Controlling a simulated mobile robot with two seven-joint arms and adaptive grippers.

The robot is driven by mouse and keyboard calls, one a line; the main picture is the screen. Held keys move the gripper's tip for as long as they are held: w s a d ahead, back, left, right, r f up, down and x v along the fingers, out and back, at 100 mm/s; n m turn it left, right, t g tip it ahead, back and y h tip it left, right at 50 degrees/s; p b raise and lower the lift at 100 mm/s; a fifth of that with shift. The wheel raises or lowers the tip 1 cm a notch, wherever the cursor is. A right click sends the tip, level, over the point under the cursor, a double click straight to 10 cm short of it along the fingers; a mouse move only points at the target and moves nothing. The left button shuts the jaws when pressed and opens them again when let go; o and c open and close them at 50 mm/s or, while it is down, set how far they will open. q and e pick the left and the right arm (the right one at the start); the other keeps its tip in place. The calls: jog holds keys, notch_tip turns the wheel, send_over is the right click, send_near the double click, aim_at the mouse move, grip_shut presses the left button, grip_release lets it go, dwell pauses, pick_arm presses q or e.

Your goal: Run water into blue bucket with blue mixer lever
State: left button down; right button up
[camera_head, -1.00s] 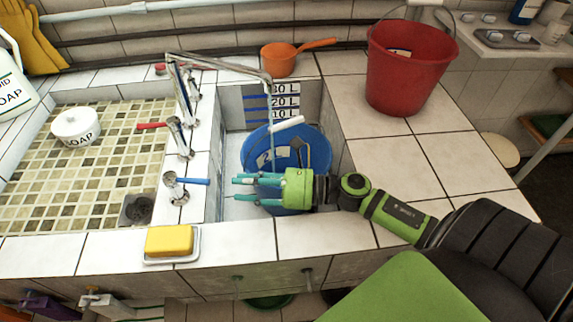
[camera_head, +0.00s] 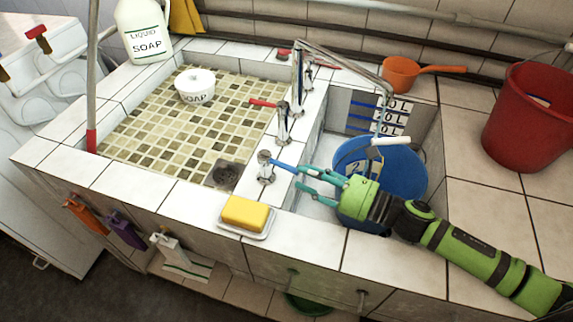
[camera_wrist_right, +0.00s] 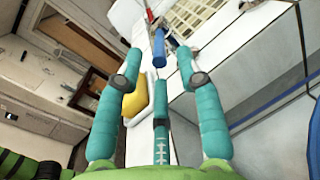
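The blue mixer lever (camera_head: 283,165) sits on the front tap (camera_head: 265,172) at the divider between the basins and points toward the right basin. My right gripper (camera_head: 300,179) is open, its teal fingertips close to the lever's free end. In the right wrist view the blue lever (camera_wrist_right: 158,47) shows between the spread fingertips of this gripper (camera_wrist_right: 158,57); I cannot tell whether they touch it. The blue bucket (camera_head: 405,165) stands in the right basin, partly hidden by my right gripper. A thin pale line hangs from the spout (camera_head: 345,62) toward the bucket, perhaps water. My left gripper is not in view.
A red-lever tap (camera_head: 283,125) stands behind the blue one. A yellow sponge (camera_head: 245,213) lies on a dish at the front edge. An orange scoop (camera_head: 402,74) and a red bucket (camera_head: 530,120) stand on the tiled ledge.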

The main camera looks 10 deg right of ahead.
aim_at(290, 168)
jog(key=p+x, duration=0.1)
jog(key=x, duration=0.4)
jog(key=shift+r, duration=0.15)
jog(key=shift+w+a+p, duration=0.35)
jog(key=shift+a, duration=0.1)
grip_shut()
